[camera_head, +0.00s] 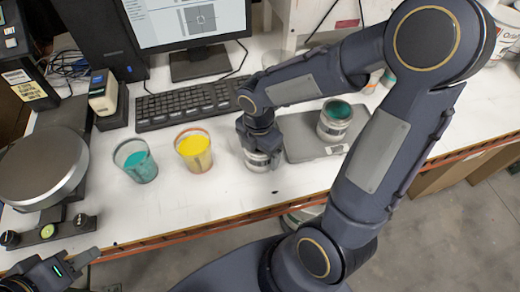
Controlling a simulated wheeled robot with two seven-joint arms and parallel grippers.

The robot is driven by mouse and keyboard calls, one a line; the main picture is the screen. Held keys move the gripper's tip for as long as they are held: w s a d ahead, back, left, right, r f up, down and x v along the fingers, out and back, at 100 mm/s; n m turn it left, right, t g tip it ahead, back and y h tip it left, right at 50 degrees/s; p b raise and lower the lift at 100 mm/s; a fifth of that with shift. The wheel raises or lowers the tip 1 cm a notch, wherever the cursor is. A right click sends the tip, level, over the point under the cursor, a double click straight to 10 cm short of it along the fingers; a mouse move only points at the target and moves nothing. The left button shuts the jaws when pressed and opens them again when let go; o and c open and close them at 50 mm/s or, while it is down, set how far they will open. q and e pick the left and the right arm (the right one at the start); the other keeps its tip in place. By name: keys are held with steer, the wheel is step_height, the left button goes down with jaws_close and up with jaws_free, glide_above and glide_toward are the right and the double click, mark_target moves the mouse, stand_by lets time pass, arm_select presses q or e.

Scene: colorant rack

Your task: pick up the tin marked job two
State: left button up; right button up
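A small metal tin (257,163) stands upright on the white bench, its top hidden under my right gripper (262,150). That gripper points down with its fingers around the tin's upper part; whether they press on it cannot be told. A second tin (335,121), open with teal contents, stands on a flat grey plate to the right. No job marking can be read on either tin. My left gripper (92,271) is low in the left corner, partly cut off, far from the tins. Its fingers look apart, with nothing seen between them.
Cups of teal (136,162) and yellow (194,150) stand left of the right gripper. The grey plate (300,140) is close on its right. A keyboard (188,106) and monitor (188,20) are behind. A round-topped device (40,168) stands left. The bench's front edge is near.

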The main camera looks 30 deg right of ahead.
steer(key=c, duration=0.6)
steer(key=shift+r, duration=0.1)
steer(key=shift+r, duration=0.55)
steer(key=s+r, duration=0.1)
steer(key=r, duration=0.1)
steer(key=s+r, duration=0.1)
steer(key=r, duration=0.1)
steer(key=s+r, duration=0.2)
steer(key=shift+r, duration=0.4)
steer(key=s+r, duration=0.1)
steer(key=s, duration=0.2)
steer(key=s+r, duration=0.2)
steer(key=s, duration=0.1)
steer(key=s+r+b, duration=0.1)
steer(key=s+r, duration=0.1)
steer(key=s, duration=0.2)
